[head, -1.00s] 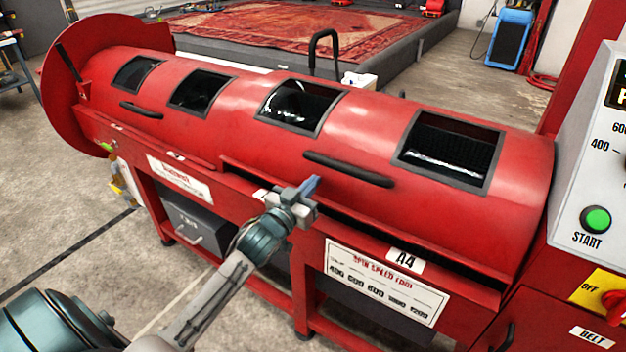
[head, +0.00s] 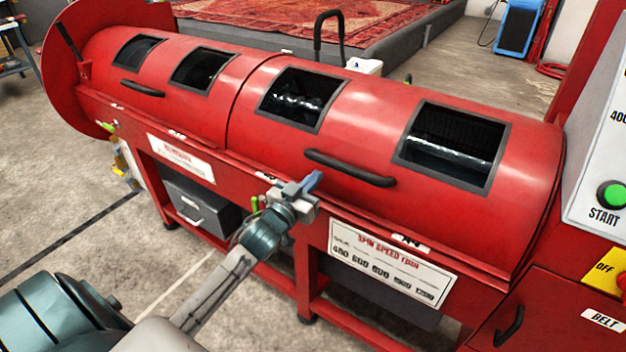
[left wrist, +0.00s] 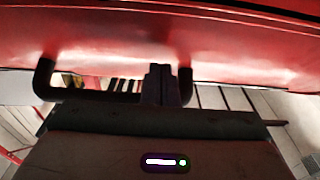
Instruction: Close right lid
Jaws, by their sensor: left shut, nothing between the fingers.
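The right lid (head: 350,130) is a curved red cover with two dark windows and a black bar handle (head: 350,168). It lies down on the red machine body, its lower edge along the front ledge with no dark gap showing. My left gripper (head: 312,182) is shut and empty, just in front of and a little below the handle's left end. In the left wrist view, the gripper (left wrist: 161,85) shows in front of the black handle (left wrist: 110,96); I cannot tell whether they touch. My right gripper is not in view.
The left lid (head: 180,105) with its own handle lies down beside the right one. A control panel with a green START button (head: 612,194) stands at the right. A grey drawer box (head: 200,208) sits under the machine. A patterned rug (head: 300,25) lies behind.

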